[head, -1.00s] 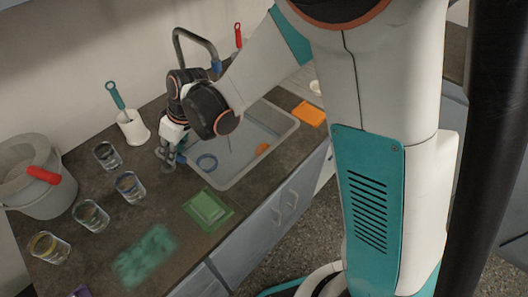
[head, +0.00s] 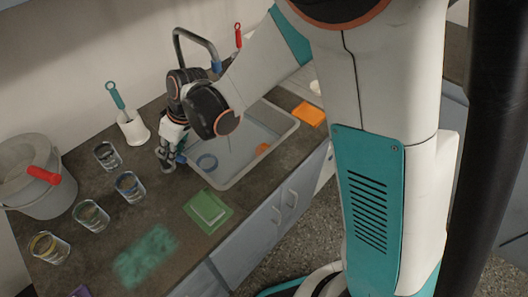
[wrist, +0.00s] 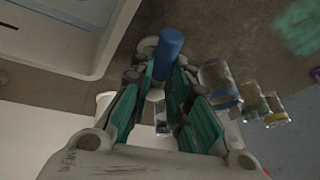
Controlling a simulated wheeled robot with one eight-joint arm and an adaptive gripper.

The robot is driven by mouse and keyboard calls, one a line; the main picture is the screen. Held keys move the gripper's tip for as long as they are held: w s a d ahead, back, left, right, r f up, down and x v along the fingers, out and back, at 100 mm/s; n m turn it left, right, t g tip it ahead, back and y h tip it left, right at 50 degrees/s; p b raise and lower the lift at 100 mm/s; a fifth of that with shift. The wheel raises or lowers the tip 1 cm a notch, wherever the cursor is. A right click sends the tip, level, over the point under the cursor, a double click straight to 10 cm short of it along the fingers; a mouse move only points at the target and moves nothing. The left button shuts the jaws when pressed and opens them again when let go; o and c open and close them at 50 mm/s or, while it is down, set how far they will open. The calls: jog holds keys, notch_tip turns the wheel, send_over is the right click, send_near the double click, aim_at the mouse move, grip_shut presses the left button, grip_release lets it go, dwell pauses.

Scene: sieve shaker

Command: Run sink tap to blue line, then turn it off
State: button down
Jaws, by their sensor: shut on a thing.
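The sink (head: 228,183) is a pale basin set in the dark counter; its rim shows in the wrist view (wrist: 92,75). The tap's dark curved spout (head: 196,38) with a blue tip stands behind it. My gripper (head: 168,160) is at the sink's left rim, pointing down. In the wrist view its fingers (wrist: 166,78) are shut on a blue cylindrical handle (wrist: 171,45). The handle's base is hidden. I cannot make out the blue line or the water level clearly.
Several glasses (head: 129,187) stand left on the counter, near a grey bucket (head: 40,195) with a red handle. A white brush holder (head: 134,131) is behind my gripper. A green sponge tray (head: 208,211) and a green wet patch (head: 146,256) lie in front.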

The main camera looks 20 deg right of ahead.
jog(key=shift+a, duration=0.1)
jog(key=shift+s+a+m+t+h, duration=0.15)
jog(key=shift+s+a+m+t, duration=0.1)
jog(key=shift+m, duration=0.5)
jog(key=shift+s+a+m+t+h, duration=0.1)
jog(key=shift+m+t+h, duration=0.15)
jog(key=shift+m, duration=0.55)
jog(key=shift+s+a+m+t+h, duration=0.1)
jog(key=shift+s+a+m+t, duration=0.15)
jog(key=shift+m, duration=0.5)
jog(key=c, duration=1.4)
grip_release()
jog(key=shift+d+r, duration=0.1)
jog(key=shift+r, duration=0.05)
jog(key=shift+v, duration=3.85)
jog(key=shift+s, duration=0.2)
